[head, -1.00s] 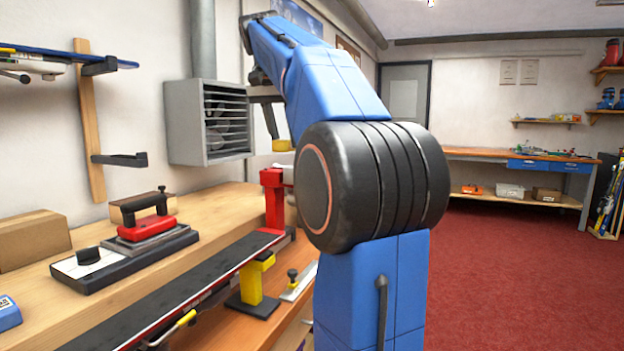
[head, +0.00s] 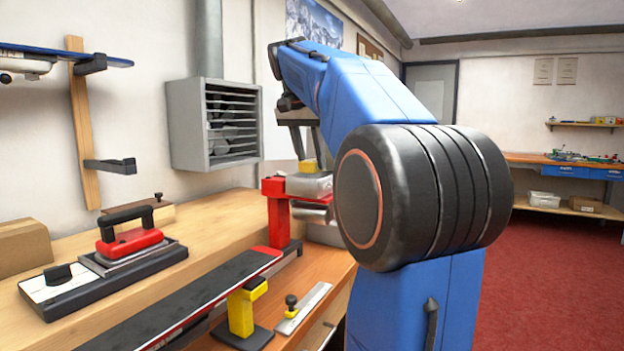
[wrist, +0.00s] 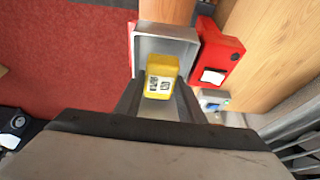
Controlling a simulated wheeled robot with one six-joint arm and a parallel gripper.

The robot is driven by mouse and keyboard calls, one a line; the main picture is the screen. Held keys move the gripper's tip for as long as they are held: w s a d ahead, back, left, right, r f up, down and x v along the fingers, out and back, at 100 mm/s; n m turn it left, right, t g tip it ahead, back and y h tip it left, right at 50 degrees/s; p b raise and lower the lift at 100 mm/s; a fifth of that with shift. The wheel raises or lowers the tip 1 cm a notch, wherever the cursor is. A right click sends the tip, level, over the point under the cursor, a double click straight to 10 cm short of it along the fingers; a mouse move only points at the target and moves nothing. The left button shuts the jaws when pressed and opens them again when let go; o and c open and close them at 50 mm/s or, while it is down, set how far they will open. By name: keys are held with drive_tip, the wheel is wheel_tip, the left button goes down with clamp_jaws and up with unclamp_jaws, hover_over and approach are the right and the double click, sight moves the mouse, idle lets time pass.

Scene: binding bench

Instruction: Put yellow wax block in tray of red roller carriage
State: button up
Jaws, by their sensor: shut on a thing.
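My gripper (head: 308,158) is shut on the yellow wax block (head: 309,166), a small block with a printed white label that shows in the wrist view (wrist: 161,74). The grey metal tray (head: 312,187) is on the red roller carriage (head: 277,215) at the end of the bench. The block is at the tray, and in the wrist view it overlaps the near part of the open tray (wrist: 165,43). I cannot tell whether it touches the tray floor. The red carriage body (wrist: 222,50) is right of the tray there.
A grey slatted vent box (head: 215,125) is on the wall behind the carriage. A long dark ski (head: 190,308) runs along the bench to the carriage. Red floor lies to the right.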

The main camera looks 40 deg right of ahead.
drive_tip(key=shift+f, duration=2.55)
drive_tip(key=shift+f, duration=0.15)
drive_tip(key=o, duration=0.8)
drive_tip(key=v, duration=1.2)
drive_tip(key=shift+r, duration=0.25)
drive_tip(key=shift+s, duration=0.1)
